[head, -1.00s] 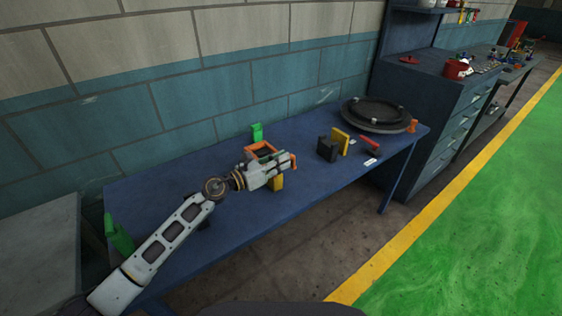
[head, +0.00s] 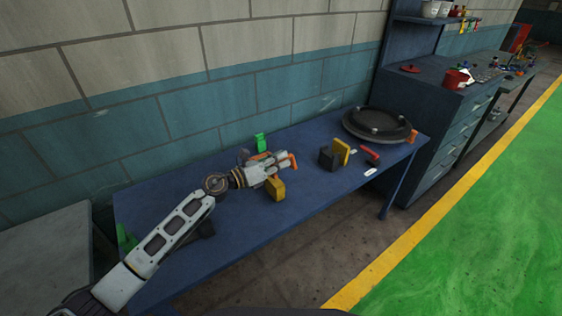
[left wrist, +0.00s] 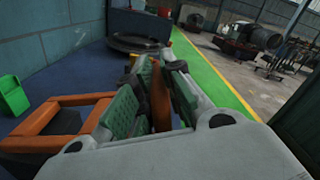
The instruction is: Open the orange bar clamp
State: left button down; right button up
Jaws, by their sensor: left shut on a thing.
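My left gripper (head: 285,162) is over the middle of the blue table. Its green-padded fingers (left wrist: 143,105) are shut on an upright orange part (left wrist: 160,95) of the orange bar clamp. In the left wrist view, an orange frame-like part (left wrist: 40,143) with a dark middle lies left of the fingers. I cannot tell how the two orange parts join. In the head view, the gripper hides most of the clamp, and an orange end (head: 292,160) shows past the fingertips. My right gripper is not in view.

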pick_arm(q)
jog(key=w+a+r+n+p, duration=0.8)
jog(key=w+a+n, duration=0.2)
jog(key=w+n, duration=0.2)
jog(key=shift+w+n, duration=0.3)
jog(key=shift+w, duration=0.6)
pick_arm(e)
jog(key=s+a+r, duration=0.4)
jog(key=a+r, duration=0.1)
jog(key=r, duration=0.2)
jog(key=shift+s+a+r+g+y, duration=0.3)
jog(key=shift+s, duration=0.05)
pick_arm(q)
jog(key=shift+a, duration=0.1)
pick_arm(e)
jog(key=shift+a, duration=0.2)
